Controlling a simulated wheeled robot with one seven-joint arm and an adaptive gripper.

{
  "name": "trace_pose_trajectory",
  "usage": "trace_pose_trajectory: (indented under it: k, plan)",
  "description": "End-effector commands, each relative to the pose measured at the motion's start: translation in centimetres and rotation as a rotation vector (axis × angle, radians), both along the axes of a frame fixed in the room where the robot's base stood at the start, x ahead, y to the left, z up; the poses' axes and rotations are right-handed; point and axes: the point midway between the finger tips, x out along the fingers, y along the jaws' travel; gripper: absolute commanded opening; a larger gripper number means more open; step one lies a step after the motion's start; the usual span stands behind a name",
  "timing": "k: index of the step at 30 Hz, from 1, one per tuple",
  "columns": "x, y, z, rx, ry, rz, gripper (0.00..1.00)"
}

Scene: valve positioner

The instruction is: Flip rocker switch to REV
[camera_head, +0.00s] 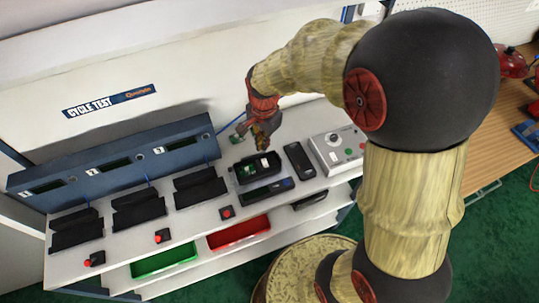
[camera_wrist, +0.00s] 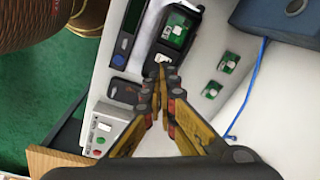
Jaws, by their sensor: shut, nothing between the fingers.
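My gripper (camera_head: 262,142) is shut and empty, pointing down over the bench at the black device (camera_head: 257,168). In the wrist view my gripper's fingertips (camera_wrist: 160,75) meet beside the near end of that device (camera_wrist: 178,35), which has an open housing with a green circuit board. A small pale part (camera_wrist: 161,58) shows at this end, just beyond the fingertips. It may be the rocker switch, but its position and any REV marking are too small to read. I cannot tell whether the fingertips touch it.
A grey control box (camera_head: 338,150) with a knob and coloured buttons stands to the right. A black slab (camera_head: 299,159) and a dark bar-shaped unit (camera_head: 265,191) lie close by. Green circuit boards (camera_wrist: 220,75) lie beside the device. Red (camera_head: 238,232) and green (camera_head: 163,261) trays sit below.

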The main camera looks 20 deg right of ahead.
Motion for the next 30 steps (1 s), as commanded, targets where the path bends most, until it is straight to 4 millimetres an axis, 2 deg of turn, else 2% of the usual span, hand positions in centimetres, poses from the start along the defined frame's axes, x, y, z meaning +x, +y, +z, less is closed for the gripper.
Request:
trace_pose_trajectory:
  k: [4, 11, 25, 30]
  plan:
    - [2.2, 0.0, 0.9, 0.022, -0.052, -0.221, 0.0]
    - [2.7, 0.0, 1.0, 0.045, -0.07, -0.425, 0.0]
    - [2.7, 0.0, 0.9, 0.048, -0.069, -0.46, 0.0]
    - [2.8, 0.0, -0.6, 0.048, -0.067, -0.46, 0.0]
